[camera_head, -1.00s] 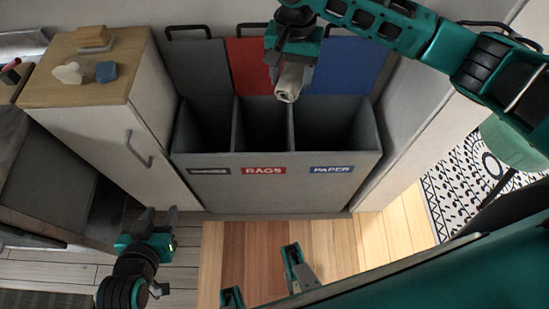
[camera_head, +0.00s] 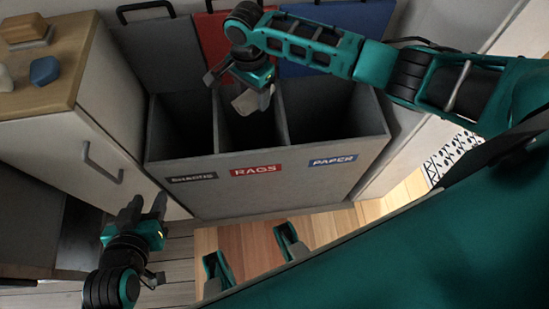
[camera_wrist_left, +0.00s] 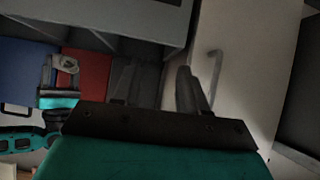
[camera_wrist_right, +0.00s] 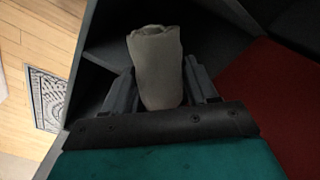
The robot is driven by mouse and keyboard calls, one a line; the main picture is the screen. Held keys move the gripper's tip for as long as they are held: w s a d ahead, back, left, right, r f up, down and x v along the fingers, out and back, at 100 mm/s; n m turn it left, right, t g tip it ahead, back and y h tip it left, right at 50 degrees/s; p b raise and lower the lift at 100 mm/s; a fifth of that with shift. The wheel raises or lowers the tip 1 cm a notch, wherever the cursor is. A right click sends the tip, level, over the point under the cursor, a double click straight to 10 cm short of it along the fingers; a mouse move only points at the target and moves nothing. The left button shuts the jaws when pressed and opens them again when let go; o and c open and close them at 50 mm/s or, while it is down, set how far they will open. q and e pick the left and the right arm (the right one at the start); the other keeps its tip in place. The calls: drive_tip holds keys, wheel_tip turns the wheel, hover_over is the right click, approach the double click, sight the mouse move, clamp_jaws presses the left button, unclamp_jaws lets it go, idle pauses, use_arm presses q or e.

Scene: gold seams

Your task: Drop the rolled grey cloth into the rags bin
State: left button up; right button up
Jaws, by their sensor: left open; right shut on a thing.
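The rolled grey cloth (camera_head: 252,101) is held in my right gripper (camera_head: 246,88), which is shut on it. In the head view it appears over the back of the rags compartment, near the partition to the paper side. The right wrist view shows the cloth (camera_wrist_right: 156,65) upright between the fingers. The rags bin is the middle compartment, with a red RAGS label (camera_head: 257,170) and a raised red lid (camera_head: 229,42). My left gripper (camera_head: 143,206) is open and empty, low at the left in front of the bins.
A left compartment with a black label (camera_head: 194,178) and a PAPER compartment with a blue label (camera_head: 333,161) flank the middle one. A white cabinet (camera_head: 60,135) with a wooden top and small objects stands at the left. A patterned rug (camera_head: 452,157) lies at the right.

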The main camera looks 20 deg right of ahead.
drive_tip(key=shift+f+b, duration=0.55)
drive_tip(key=shift+f, duration=0.35)
drive_tip(key=shift+f+b, duration=0.65)
drive_tip(key=shift+b, duration=0.3)
drive_tip(key=o, duration=1.1)
wheel_tip(320, 180, up, 13)
drive_tip(key=p, duration=0.4)
drive_tip(key=shift+p, duration=0.35)
drive_tip(key=shift+a, duration=0.1)
